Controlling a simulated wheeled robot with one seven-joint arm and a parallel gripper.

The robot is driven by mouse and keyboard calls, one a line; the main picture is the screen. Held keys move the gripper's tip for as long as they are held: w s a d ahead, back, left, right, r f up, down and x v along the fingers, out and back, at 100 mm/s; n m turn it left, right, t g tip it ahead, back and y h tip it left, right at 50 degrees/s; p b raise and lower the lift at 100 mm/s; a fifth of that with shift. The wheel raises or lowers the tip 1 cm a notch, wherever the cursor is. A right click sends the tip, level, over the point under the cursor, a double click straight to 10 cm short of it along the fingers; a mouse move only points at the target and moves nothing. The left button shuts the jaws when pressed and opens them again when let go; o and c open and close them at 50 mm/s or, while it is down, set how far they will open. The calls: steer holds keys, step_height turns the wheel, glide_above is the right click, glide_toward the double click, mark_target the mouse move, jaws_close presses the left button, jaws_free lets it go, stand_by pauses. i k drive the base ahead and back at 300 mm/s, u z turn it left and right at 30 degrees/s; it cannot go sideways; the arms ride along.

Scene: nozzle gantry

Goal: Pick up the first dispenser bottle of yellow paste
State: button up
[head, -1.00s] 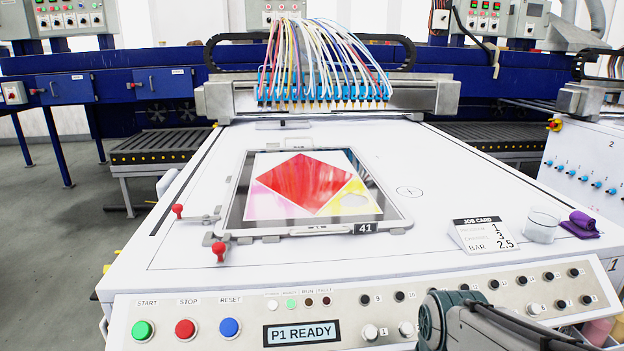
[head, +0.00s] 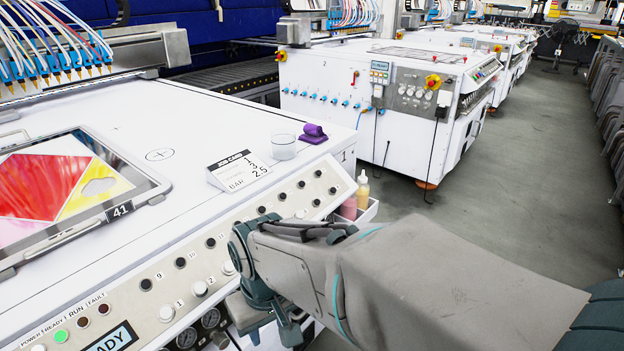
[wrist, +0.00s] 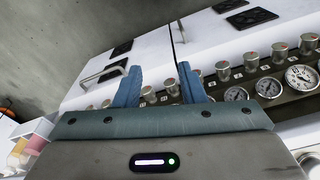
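A dispenser bottle of pale yellow paste (head: 363,190) stands in a white side tray (head: 370,212) at the right end of the printing machine. A pink bottle (head: 348,208) stands beside it. My arm hides the lower part of the tray. In the wrist view, small blurred bottles (wrist: 38,135) in yellow, orange and pink tones show at the left edge. My gripper (wrist: 160,84) is open, with its two blue fingers apart and nothing between them. It is well away from the bottles, in front of the machine's lower front; its fingertips are not clear in the head view.
The machine's front panel (head: 190,255) with knobs runs close to my arm. Below it, gauges (wrist: 268,88) and metal regulators face my gripper. Open floor (head: 520,160) is at right.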

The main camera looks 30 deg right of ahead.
mark_target(364, 192)
steer(key=z, duration=1.75)
steer(key=k, duration=1.25)
steer(key=z, duration=0.75)
steer(key=i, duration=1.75)
steer(key=u, duration=1.35)
steer(key=i, duration=0.5)
steer(key=u, duration=0.6)
